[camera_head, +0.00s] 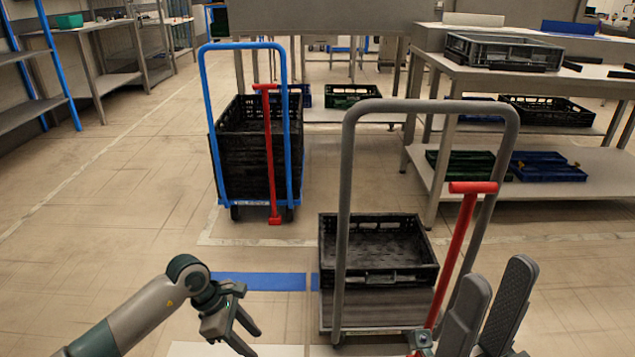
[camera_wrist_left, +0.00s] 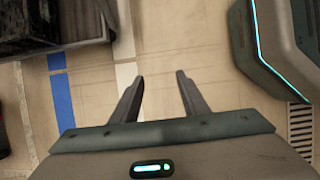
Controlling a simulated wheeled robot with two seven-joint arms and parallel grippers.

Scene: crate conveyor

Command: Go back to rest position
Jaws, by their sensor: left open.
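My left gripper (camera_head: 253,342) is at the lower left-middle of the head view, low over the floor. In the left wrist view its two fingers (camera_wrist_left: 159,77) are spread, with only bare floor between them. My right gripper (camera_head: 498,275) is at the bottom right of the head view, with its two long grey fingers pointing up. A gap shows between the fingers and nothing is held there. Its lower part is cut off by the frame edge. It is right of the red handle of the grey cart; whether they touch is unclear.
A grey cart (camera_head: 345,180) carrying a black crate (camera_head: 375,278) stands close in front. Behind it is a blue cart (camera_head: 203,110) with stacked black crates (camera_head: 240,150). A worktable (camera_head: 535,78) with a grey crate (camera_head: 505,52) stands right. Floor at left is clear.

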